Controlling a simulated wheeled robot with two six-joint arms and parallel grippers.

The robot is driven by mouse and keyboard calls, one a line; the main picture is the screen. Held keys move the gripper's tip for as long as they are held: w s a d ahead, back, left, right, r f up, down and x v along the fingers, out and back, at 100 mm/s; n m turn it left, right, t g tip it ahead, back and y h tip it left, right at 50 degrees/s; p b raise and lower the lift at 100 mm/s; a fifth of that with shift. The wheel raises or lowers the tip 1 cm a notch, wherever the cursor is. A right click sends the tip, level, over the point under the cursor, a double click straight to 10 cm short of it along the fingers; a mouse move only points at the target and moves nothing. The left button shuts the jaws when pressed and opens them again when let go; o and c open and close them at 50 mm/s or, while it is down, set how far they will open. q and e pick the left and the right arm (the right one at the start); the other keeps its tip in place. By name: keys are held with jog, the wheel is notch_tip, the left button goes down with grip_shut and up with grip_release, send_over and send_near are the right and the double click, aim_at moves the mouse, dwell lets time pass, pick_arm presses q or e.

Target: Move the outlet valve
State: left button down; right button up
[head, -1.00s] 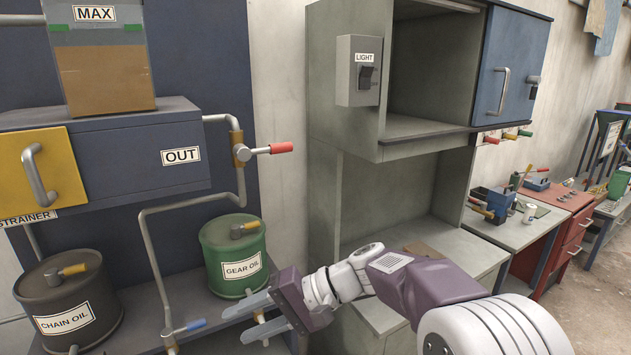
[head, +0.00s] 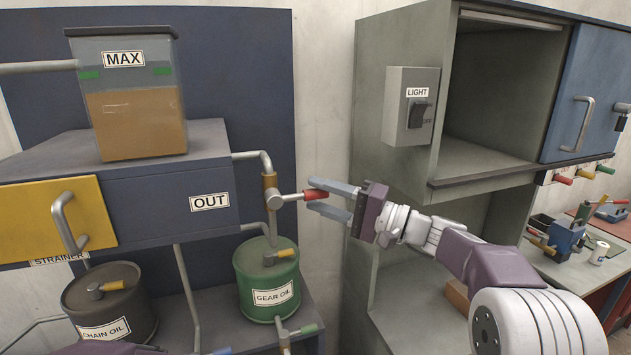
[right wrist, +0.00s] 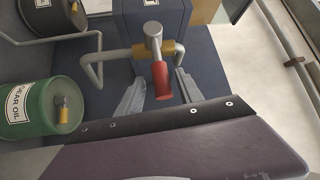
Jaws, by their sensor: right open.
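The outlet valve has a red-gripped lever (head: 312,195) that points right from an orange-brown valve body (head: 270,194) on the pipe beside the OUT label (head: 209,202). My right gripper (head: 312,193) is open, its two fingers coming in from the right, one above and one below the lever's end. In the right wrist view the red lever (right wrist: 160,81) lies between the fingertips (right wrist: 160,84), with a gap on each side, so it is not clasped. A purple piece of my left arm shows at the bottom left; its fingers are not visible.
A green gear oil drum (head: 267,280) and a dark chain oil drum (head: 108,300) stand below. A tank marked MAX (head: 125,95) sits on the box. A grey cabinet (head: 395,165) with a light switch (head: 417,110) stands behind my right arm.

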jog(key=shift+w+a+r, duration=0.2)
jog(key=shift+a, duration=0.25)
jog(key=shift+s+a, duration=0.4)
jog(key=shift+w+d, duration=0.1)
jog(key=shift+w, duration=0.1)
grip_shut()
jog(key=shift+r, duration=0.1)
dwell(0.4)
